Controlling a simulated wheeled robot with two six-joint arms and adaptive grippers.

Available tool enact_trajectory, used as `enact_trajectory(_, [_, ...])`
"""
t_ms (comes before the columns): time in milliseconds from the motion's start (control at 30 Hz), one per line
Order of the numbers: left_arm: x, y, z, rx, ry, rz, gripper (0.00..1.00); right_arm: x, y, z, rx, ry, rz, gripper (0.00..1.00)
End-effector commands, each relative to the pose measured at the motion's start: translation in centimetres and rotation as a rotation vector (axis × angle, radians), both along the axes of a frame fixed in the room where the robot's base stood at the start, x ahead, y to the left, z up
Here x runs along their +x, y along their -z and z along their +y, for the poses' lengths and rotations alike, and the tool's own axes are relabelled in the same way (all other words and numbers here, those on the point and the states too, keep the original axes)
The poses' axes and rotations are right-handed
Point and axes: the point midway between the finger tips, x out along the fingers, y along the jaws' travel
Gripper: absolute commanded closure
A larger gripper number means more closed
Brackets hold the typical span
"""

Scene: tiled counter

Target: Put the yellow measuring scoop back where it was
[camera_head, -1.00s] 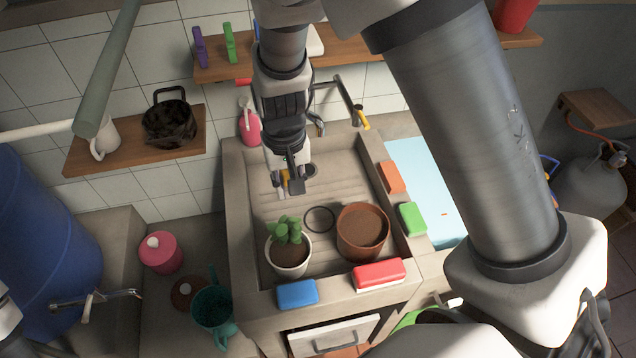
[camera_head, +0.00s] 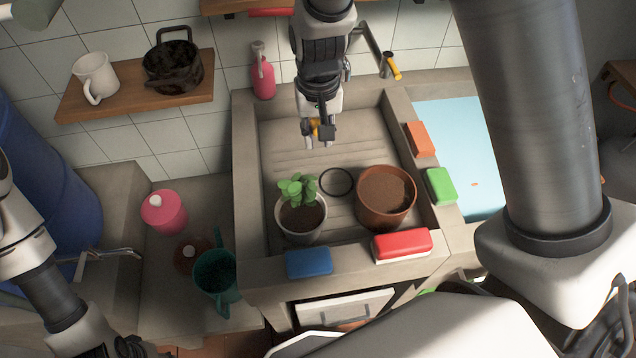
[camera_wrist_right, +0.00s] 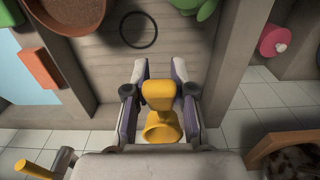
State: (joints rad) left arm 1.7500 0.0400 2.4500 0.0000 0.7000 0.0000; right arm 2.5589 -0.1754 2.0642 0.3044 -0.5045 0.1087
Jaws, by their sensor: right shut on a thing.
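The yellow measuring scoop (camera_wrist_right: 160,105) is between the fingers of my right gripper (camera_wrist_right: 160,88), which is shut on it. In the head view the right gripper (camera_head: 319,138) hangs over the back part of the sink basin, and only a small bit of the scoop (camera_head: 316,125) shows there. I cannot tell how high above the basin floor it is. My left gripper (camera_head: 127,347) is at the bottom left edge, dark and partly cut off.
The basin (camera_head: 285,150) holds a potted plant (camera_head: 301,215), a brown pot of soil (camera_head: 385,197) and a black ring (camera_head: 336,182). Red (camera_head: 402,244), blue (camera_head: 309,263), green (camera_head: 440,186) and orange (camera_head: 420,139) blocks lie on its rim. A pink bottle (camera_head: 263,77) stands behind the left rim.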

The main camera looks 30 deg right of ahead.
Motion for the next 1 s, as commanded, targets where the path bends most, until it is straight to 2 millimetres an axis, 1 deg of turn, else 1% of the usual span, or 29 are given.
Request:
enact_trajectory(33, [0.0, 0.0, 0.0, 0.000, 0.000, 0.000, 0.60, -0.1, 1.0, 0.0, -0.001, 0.000, 0.003, 1.00])
enact_trajectory(267, [0.0, -0.1, 0.0, 0.000, 0.000, 0.000, 0.60, -0.1, 5.5, 0.0, 0.000, 0.000, 0.005, 1.00])
enact_trajectory(600, [0.0, -0.2, 0.0, 0.000, 0.000, 0.000, 0.60, -0.1, 12.7, 0.0, 0.000, 0.002, 0.004, 1.00])
enact_trajectory(767, [0.0, -0.2, 0.0, 0.000, 0.000, 0.000, 0.60, 0.0, 14.5, 0.0, 0.000, 0.000, 0.001, 1.00])
enact_trajectory(933, [0.0, 0.0, 0.0, 0.000, 0.000, 0.000, 0.60, -0.1, 17.3, 0.0, 0.001, 0.001, 0.002, 1.00])
enact_trajectory(1000, [0.0, 0.0, 0.0, 0.000, 0.000, 0.000, 0.60, 0.0, 18.0, 0.0, 0.000, 0.002, 0.001, 1.00])
